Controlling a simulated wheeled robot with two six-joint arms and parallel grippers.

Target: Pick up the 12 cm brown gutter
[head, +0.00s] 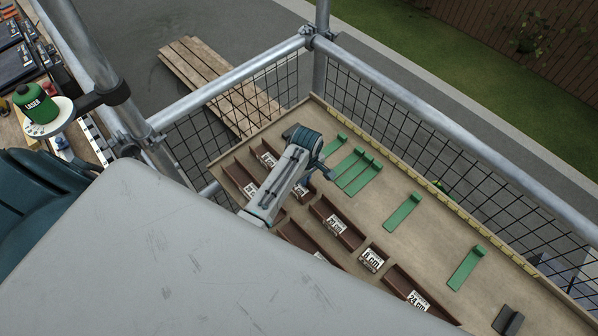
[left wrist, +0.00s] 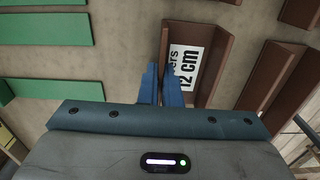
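The 12 cm brown gutter (left wrist: 207,88) is a short brown channel with a white label reading "12 cm" in the left wrist view. In the head view its label (head: 300,191) shows partly beside my left arm, which hides much of the gutter. My left gripper (left wrist: 163,75) has its two blue fingers close together, one on each side of the gutter's left wall. The narrow gap looks filled by that wall. Whether the gutter is clear of the board cannot be told. In the head view the gripper (head: 318,172) points down over the board. My right gripper is out of view.
Other labelled brown gutters, such as a longer one (head: 338,222), lie close by on the board (head: 375,225). Several green pieces (head: 402,212) lie towards the yellow ruler (head: 450,205). Metal scaffold rails (head: 450,130) and mesh border the far side.

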